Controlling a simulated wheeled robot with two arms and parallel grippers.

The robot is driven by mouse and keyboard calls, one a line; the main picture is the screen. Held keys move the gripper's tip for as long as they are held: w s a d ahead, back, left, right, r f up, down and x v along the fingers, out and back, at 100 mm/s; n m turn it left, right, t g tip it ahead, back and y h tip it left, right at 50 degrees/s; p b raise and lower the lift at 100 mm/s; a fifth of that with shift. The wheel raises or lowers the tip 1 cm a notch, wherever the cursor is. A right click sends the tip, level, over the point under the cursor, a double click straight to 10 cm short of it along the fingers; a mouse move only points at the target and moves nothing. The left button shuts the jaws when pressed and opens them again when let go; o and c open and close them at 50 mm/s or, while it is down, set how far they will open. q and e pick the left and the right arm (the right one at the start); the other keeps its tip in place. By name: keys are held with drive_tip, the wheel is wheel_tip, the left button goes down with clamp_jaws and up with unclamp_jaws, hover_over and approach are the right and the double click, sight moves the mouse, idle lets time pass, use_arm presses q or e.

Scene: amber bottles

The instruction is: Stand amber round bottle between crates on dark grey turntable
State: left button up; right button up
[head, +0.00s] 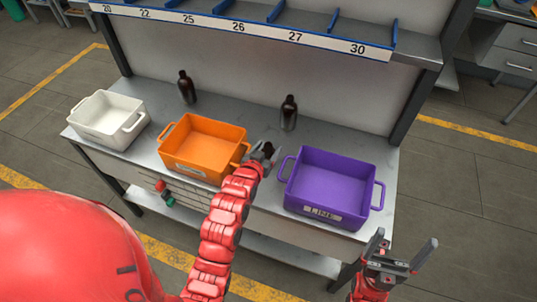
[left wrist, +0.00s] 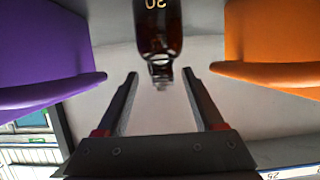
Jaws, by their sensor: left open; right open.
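A dark amber round bottle (head: 288,113) stands upright at the back of the table, between the orange and purple crates. My left gripper (head: 266,151) is open between these two crates, in front of that bottle. A small dark shape shows at its fingers, and I cannot tell what it is. In the left wrist view an amber bottle (left wrist: 158,28) is ahead of the open fingers (left wrist: 158,88), its base cut off by the frame. My right gripper (head: 392,258) is open and empty at the lower right, off the table. I cannot see a dark grey turntable.
An orange crate (head: 178,163) and a purple crate (head: 331,203) flank my left gripper. A white crate (head: 110,129) stands at the left. Another dark bottle (head: 187,88) stands behind, between the white and orange crates. A numbered shelf (head: 240,27) hangs above the back.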

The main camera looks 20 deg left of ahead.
sight(271, 143)
use_arm(q)
drive_tip(key=shift+w+p, duration=0.3)
drive_tip(key=p+x, duration=0.1)
drive_tip(key=x, duration=0.2)
drive_tip(key=shift+a+f, duration=0.15)
drive_tip(key=shift+f, duration=0.05)
drive_tip(key=shift+w+p, duration=0.3)
drive_tip(key=shift+p, duration=0.05)
drive_tip(key=shift+w+f, duration=0.25)
drive_tip(key=shift+f, duration=0.05)
clamp_jaws()
